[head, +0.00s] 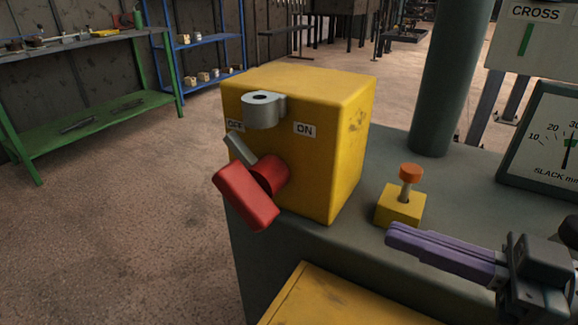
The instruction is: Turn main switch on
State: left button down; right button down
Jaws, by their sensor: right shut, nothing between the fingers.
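The main switch is a yellow box (345,130) on the grey bench top. Its front carries an OFF label (236,126) at the left, partly hidden, and an ON label (305,130) at the right. A red rotary handle (247,195) sticks out of the front, its grip tilted down and to the left. A grey lever piece (240,150) behind the handle points up-left, toward the OFF label. A grey ring lug (263,110) sits above it. My right gripper (392,236), with purple fingers, is shut and empty, right of the box and apart from the handle. My left gripper is out of view.
A small yellow block with an orange-topped lever (409,175) stands just behind my right fingers. A dark green post (450,80) and a slack gauge (550,140) stand on the bench at the right. A yellow surface (340,300) lies at the front. Floor at the left is clear.

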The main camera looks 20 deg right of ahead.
jog(key=b, duration=0.7)
send_near(271, 210)
notch_tip(271, 210, up, 3)
jog(key=w+a, duration=0.2)
jog(key=w, duration=0.1)
jog(key=shift+w+a+f+b, duration=0.3)
jog(key=shift+f+b, duration=0.15)
jog(key=shift+f, duration=0.05)
jog(key=shift+w+a+f+b, duration=0.3)
jog(key=shift+f+b, duration=0.1)
jog(key=shift+f, duration=0.1)
jog(key=shift+w+a+f, duration=0.25)
jog(key=shift+f, duration=0.1)
jog(key=shift+f, duration=0.1)
